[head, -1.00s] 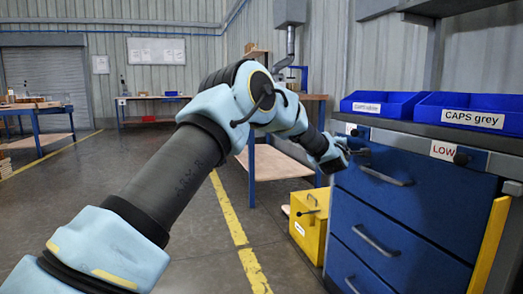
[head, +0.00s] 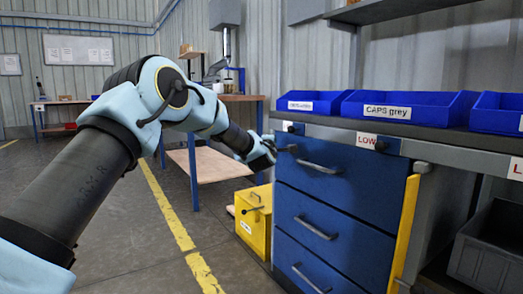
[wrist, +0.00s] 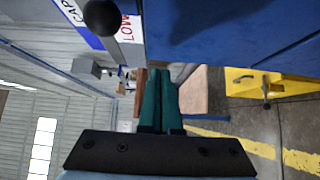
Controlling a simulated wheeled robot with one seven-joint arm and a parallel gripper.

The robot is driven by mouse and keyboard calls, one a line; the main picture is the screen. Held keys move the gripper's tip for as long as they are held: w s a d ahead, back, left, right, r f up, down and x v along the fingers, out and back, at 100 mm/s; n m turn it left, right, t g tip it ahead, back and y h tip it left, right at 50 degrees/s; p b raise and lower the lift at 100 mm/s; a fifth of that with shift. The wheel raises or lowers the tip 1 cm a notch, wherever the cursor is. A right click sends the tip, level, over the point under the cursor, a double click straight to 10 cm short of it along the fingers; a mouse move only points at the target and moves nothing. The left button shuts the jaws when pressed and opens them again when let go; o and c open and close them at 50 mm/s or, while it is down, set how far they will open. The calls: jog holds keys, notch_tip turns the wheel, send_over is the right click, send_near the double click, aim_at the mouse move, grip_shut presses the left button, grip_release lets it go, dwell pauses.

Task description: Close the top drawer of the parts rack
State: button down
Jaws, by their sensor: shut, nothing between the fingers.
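The parts rack has a column of blue drawers at the right in the head view. Its top drawer (head: 345,177) has a grey bar handle (head: 320,168); I cannot tell how far its front stands out from the rack. My gripper (head: 289,149) is at the upper left corner of the top drawer, left of the handle. Part of that corner is hidden behind it. In the wrist view my gripper (wrist: 160,75) shows its two teal fingers together, with nothing between them. A blue drawer front (wrist: 215,25) fills the upper right there; touching cannot be told.
Blue bins (head: 390,105) stand on the worktop above the drawers. A dark knob (wrist: 102,17) sticks out near the LOW label. A yellow box (head: 253,218) is on the floor left of the rack. A yellow upright (head: 404,232) borders the drawers. Open floor lies to the left.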

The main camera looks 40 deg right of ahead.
jog(key=p+v, duration=0.2)
jog(key=v, duration=0.7)
jog(key=w+a+f+m+g+y, duration=0.1)
jog(key=w+a+f+m+y, duration=0.15)
jog(key=a, duration=0.85)
jog(key=w+a+f+m+g+y, duration=0.1)
jog(key=w+a+f+m+y, duration=0.2)
jog(key=a, duration=0.8)
jog(key=w+a+f+m+g+y, duration=0.1)
jog(key=w+a+f+y, duration=0.25)
jog(key=a, duration=0.75)
jog(key=s+a+f+m+g+y, duration=0.1)
jog(key=s+a+f, duration=0.15)
jog(key=a, duration=0.55)
jog(key=s+a+f+g+y, duration=0.15)
jog(key=s+a, duration=0.25)
jog(key=a, duration=0.4)
jog(key=s+a+m+g+y+p, duration=0.1)
jog(key=s+a+g+y+p, duration=0.2)
jog(key=s+a, duration=1.1)
notch_tip(320, 180, up, 37)
jog(key=w+p, duration=0.1)
jog(key=p, duration=3.5)
jog(key=shift+w+a+g, duration=0.2)
jog(key=shift+w+g, duration=0.2)
jog(key=shift+g, duration=0.05)
jog(key=shift+f+h, duration=0.15)
jog(key=shift+h, duration=0.1)
